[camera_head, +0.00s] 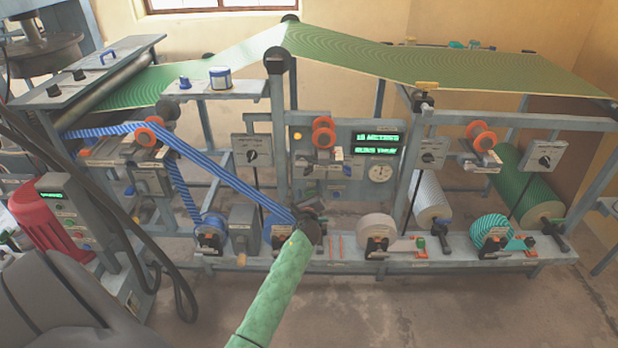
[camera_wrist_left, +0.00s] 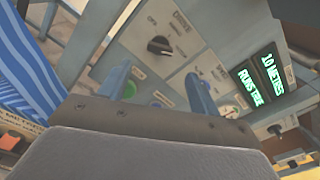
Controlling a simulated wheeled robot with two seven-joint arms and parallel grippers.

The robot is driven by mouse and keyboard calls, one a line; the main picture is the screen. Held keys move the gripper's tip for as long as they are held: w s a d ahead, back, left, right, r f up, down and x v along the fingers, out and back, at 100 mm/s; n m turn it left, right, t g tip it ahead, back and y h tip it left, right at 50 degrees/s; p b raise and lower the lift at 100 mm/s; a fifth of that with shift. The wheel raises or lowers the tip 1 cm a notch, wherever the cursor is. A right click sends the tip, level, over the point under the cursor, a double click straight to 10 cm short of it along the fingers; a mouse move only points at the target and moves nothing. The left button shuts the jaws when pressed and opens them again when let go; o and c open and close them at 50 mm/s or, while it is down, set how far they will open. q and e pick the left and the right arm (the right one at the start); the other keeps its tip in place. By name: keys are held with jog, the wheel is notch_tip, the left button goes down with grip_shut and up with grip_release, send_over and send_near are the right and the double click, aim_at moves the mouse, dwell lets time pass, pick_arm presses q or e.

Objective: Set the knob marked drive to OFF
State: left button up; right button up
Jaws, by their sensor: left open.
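In the left wrist view a black knob (camera_wrist_left: 160,45) sits on a grey panel, with a label beside it that seems to read DRIVE. Which mark it points at is too small to read. My left gripper (camera_wrist_left: 158,80) has two blue fingers, spread apart and empty. The knob lies beyond the fingertips, in line with the gap between them, and the fingers appear clear of it. In the head view my left gripper (camera_head: 311,230) is a dark end on my green arm, in front of the machine's middle. I cannot pick out this knob surely there. My right gripper is not seen.
A blue striped ribbon (camera_wrist_left: 25,70) runs close on the left. In the head view several spools, including a white roll (camera_head: 377,227), line the low rail.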

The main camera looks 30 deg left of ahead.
aim_at(309, 174)
pick_arm(q)
jog(key=shift+x, duration=3.9)
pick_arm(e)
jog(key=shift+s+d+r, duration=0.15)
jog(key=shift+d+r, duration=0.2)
pick_arm(q)
jog(key=shift+a, duration=0.1)
jog(key=c, duration=1)
